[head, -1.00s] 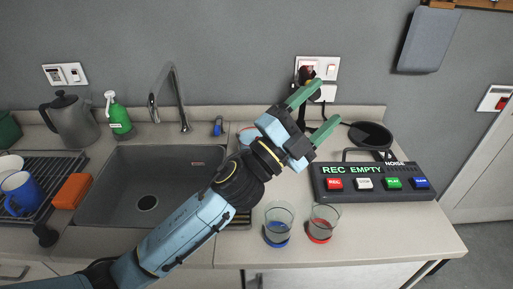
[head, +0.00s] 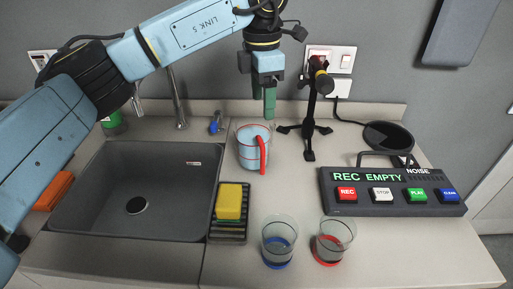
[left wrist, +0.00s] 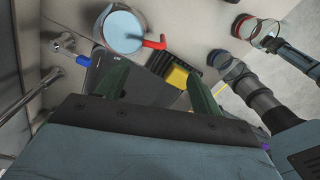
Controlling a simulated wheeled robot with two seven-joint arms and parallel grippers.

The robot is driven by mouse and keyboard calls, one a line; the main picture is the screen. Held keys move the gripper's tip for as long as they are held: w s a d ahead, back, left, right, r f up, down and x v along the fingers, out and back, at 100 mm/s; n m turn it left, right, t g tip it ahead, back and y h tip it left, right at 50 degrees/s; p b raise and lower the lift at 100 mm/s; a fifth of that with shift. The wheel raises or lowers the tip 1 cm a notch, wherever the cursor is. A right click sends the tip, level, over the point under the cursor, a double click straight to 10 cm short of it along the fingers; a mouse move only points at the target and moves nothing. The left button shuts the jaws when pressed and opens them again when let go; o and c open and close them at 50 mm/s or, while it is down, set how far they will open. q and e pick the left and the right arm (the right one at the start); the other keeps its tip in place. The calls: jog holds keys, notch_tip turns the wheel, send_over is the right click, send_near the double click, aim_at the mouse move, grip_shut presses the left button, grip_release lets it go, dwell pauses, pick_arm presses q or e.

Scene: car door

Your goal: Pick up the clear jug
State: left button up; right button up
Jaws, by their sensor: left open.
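The clear jug (head: 248,150) has a red rim and a red handle. It stands upright on the counter, just right of the sink, handle toward the front right. In the left wrist view the jug (left wrist: 122,32) shows from above near the top edge, beyond the fingers. My left gripper (head: 264,104) is above and behind the jug in the head view, fingers pointing down, apart from it. Its green fingers (left wrist: 160,85) are spread with nothing between them. My right gripper is not seen.
A yellow sponge (head: 229,203) sits on a dark rack beside the sink (head: 135,185). Two glasses, on a blue coaster (head: 278,262) and a red coaster (head: 327,255), stand in front. A black stand (head: 309,130) and a button box (head: 390,192) are to the right.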

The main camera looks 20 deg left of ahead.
pick_arm(q)
send_over(261, 141)
jog(key=f, duration=0.7)
jog(key=shift+s+a+f, duration=0.1)
jog(key=shift+s+f, duration=0.1)
jog(key=f, duration=0.5)
jog(key=shift+w+f, duration=0.2)
jog(key=shift+f, duration=0.1)
jog(key=shift+r, duration=0.1)
grip_shut()
